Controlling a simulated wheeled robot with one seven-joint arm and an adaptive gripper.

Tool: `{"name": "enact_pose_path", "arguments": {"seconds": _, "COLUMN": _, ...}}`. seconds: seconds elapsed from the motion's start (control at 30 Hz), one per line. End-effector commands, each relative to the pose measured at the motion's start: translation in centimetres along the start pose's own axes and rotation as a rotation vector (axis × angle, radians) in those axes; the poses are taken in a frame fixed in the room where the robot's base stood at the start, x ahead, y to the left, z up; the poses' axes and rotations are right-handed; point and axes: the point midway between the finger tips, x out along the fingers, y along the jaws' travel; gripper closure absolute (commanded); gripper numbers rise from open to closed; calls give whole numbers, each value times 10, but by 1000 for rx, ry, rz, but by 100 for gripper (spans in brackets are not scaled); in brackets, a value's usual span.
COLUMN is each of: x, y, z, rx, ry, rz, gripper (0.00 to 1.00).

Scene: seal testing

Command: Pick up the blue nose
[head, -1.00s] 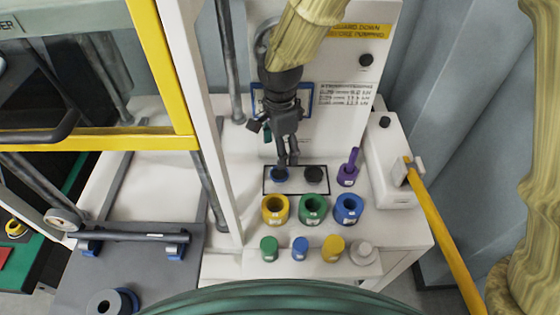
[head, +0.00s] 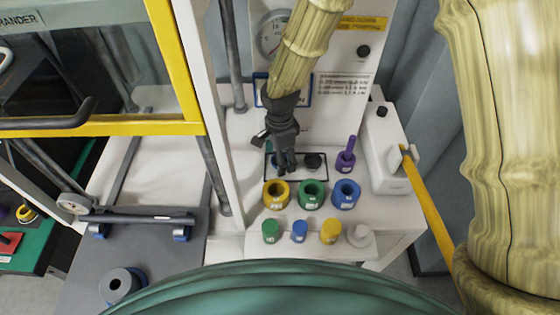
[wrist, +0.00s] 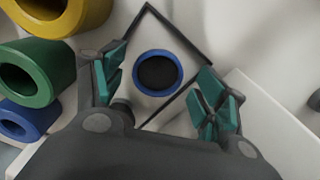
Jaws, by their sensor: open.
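A small blue cylinder (head: 300,231), which looks like the blue nose, stands upright in the front row of the white bench, between a green and a yellow one. A blue-rimmed round piece with a dark centre (wrist: 157,73) sits inside a thin black frame. My gripper (head: 287,168) is over that frame, behind the rings and the front row, and mostly hides the round piece in the head view. In the wrist view its teal-padded fingers are apart and empty, either side of the blue-rimmed piece. I cannot tell the height between them.
Yellow (head: 276,194), green (head: 312,194) and blue (head: 346,194) rings stand just in front of the frame. A purple piece with a tall stem (head: 346,158) is to the right. A white upright post (head: 215,130) stands at left, and a yellow-handled box (head: 385,150) at right.

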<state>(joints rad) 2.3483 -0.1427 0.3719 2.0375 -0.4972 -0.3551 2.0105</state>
Motion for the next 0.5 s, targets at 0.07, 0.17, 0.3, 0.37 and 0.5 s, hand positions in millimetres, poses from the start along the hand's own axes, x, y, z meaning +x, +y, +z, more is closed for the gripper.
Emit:
{"name": "enact_pose_path", "arguments": {"seconds": 0.07, "x": 6, "y": 1, "z": 0, "rx": -1, "ry": 0, "rz": 2, "gripper": 28}}
{"name": "enact_pose_path", "arguments": {"seconds": 0.17, "x": 13, "y": 0, "z": 0, "rx": 0, "ry": 0, "rz": 1, "gripper": 28}}
{"name": "enact_pose_path", "arguments": {"seconds": 0.3, "x": 18, "y": 0, "z": 0, "rx": 0, "ry": 0, "rz": 0, "gripper": 28}}
{"name": "enact_pose_path", "arguments": {"seconds": 0.37, "x": 18, "y": 0, "z": 0, "rx": 0, "ry": 0, "rz": 0, "gripper": 28}}
{"name": "enact_pose_path", "arguments": {"seconds": 0.5, "x": 18, "y": 0, "z": 0, "rx": 0, "ry": 0, "rz": 0, "gripper": 28}}
